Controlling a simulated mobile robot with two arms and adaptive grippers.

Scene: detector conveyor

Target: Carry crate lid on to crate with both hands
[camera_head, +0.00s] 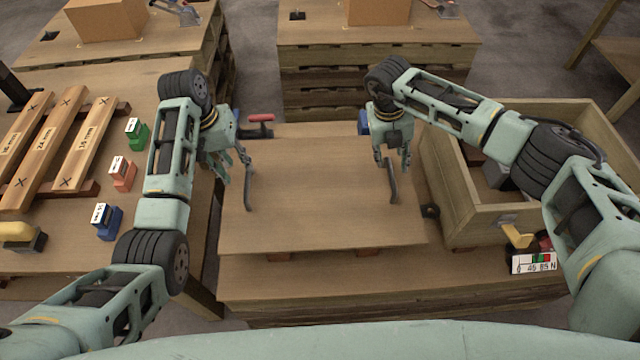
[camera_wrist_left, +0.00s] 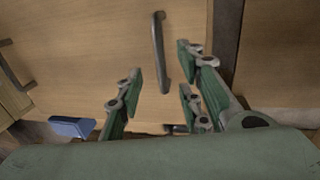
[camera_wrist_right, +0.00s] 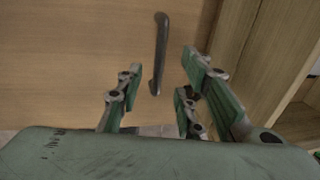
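The crate lid (camera_head: 320,205) is a flat wooden board lying on supports on the middle pallet stack, with two dark bar handles. My left gripper (camera_head: 234,165) is open above the left handle (camera_head: 248,190); in the left wrist view the handle (camera_wrist_left: 161,55) lies ahead, in line with the gap between the fingers. My right gripper (camera_head: 394,150) is open above the right handle (camera_head: 392,184); the right wrist view shows that handle (camera_wrist_right: 160,55) likewise. Neither gripper visibly touches its handle. The open wooden crate (camera_head: 462,205) stands right of the lid, partly hidden by my right arm.
A grey object (camera_head: 497,176) sits inside the crate. A yellow-handled tool (camera_head: 517,236) and a small labelled gauge (camera_head: 533,262) are at the crate's front. A left table (camera_head: 50,262) holds planks and coloured blocks. A red-handled item (camera_head: 260,120) lies behind the lid.

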